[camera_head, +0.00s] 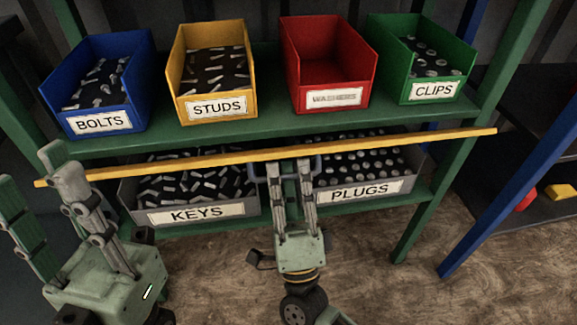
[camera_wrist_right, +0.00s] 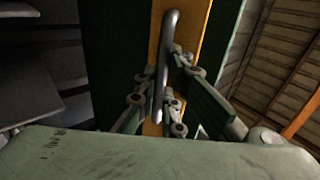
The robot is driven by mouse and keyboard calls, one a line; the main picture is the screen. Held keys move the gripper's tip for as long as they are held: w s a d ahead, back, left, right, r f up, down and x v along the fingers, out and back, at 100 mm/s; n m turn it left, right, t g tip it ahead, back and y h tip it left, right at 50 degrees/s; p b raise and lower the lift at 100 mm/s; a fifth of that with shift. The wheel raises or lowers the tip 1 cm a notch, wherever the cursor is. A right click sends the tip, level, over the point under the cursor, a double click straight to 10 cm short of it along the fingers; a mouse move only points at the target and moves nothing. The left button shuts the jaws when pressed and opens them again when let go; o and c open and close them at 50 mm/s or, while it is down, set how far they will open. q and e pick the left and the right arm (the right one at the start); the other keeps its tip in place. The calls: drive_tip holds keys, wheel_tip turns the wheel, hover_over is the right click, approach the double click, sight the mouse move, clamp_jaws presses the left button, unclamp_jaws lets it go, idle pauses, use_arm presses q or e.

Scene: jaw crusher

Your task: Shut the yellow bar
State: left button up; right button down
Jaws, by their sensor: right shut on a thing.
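The yellow bar (camera_head: 380,145) runs across the front of the green shelf in the head view, slightly tilted, its right end higher than its left. My right gripper (camera_head: 289,168) is at the bar's middle, shut on the grey handle (camera_head: 258,170) below the bar. In the right wrist view the handle (camera_wrist_right: 168,60) stands between the fingers of my right gripper (camera_wrist_right: 168,85), with the yellow bar (camera_wrist_right: 193,25) behind it. My left gripper (camera_head: 40,170) is at the left, its fingers spread apart and empty, near the bar's left end.
Blue BOLTS (camera_head: 60,105), yellow STUDS (camera_head: 180,90), red WASHERS (camera_head: 330,60) and green CLIPS (camera_head: 395,75) bins stand on the upper shelf (camera_head: 270,122). KEYS (camera_head: 150,215) and PLUGS (camera_head: 400,185) trays sit below, behind the bar. A blue post (camera_head: 510,180) slants at right.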

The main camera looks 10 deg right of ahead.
idle(0.4)
drive_tip(key=c, duration=1.8)
unclamp_jaws()
drive_tip(key=shift+c, duration=0.2)
drive_tip(key=v, duration=1.2)
